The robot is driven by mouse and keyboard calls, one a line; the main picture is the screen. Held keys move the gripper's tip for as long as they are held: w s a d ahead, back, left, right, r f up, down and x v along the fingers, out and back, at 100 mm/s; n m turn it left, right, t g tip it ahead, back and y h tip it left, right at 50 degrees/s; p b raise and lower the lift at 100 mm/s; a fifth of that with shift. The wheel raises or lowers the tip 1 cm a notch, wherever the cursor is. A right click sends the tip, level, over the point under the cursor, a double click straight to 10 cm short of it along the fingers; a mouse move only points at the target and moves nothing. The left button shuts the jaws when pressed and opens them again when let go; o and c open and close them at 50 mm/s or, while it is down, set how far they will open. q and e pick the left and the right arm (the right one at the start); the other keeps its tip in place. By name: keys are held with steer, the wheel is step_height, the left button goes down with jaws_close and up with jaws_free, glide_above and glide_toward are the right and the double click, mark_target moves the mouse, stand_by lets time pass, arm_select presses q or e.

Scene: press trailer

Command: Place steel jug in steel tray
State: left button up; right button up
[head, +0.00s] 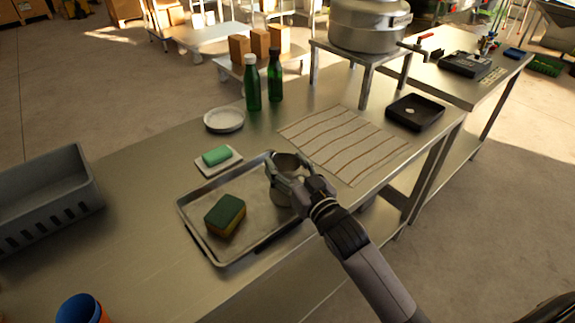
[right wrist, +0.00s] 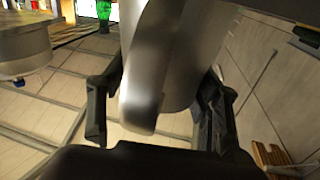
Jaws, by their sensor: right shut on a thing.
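The steel tray (head: 251,255) lies on the metal table with a green and yellow sponge (head: 225,215) in its left part. My right gripper (head: 290,182) is shut on the steel jug (head: 287,163), at the tray's right end. The jug looks upright; its lower part is partly hidden by my gripper, and I cannot tell whether it touches the tray floor. In the right wrist view the jug (right wrist: 192,55) fills the upper middle, between the two dark fingers. My left gripper is not in view.
A green soap on a white dish (head: 218,165) and a white plate (head: 224,119) are behind the tray. Two green bottles (head: 252,85), a striped cloth (head: 345,140) and a black dish (head: 415,112) stand farther back. A grey crate (head: 45,190) and blue cup (head: 80,310) are left.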

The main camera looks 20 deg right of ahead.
steer(key=o, duration=1.7)
steer(key=shift+f, duration=0.1)
steer(key=shift+o, duration=0.2)
steer(key=s+d+b, duration=0.1)
steer(key=s+d, duration=0.1)
steer(key=s, duration=1)
steer(key=shift+b, duration=0.4)
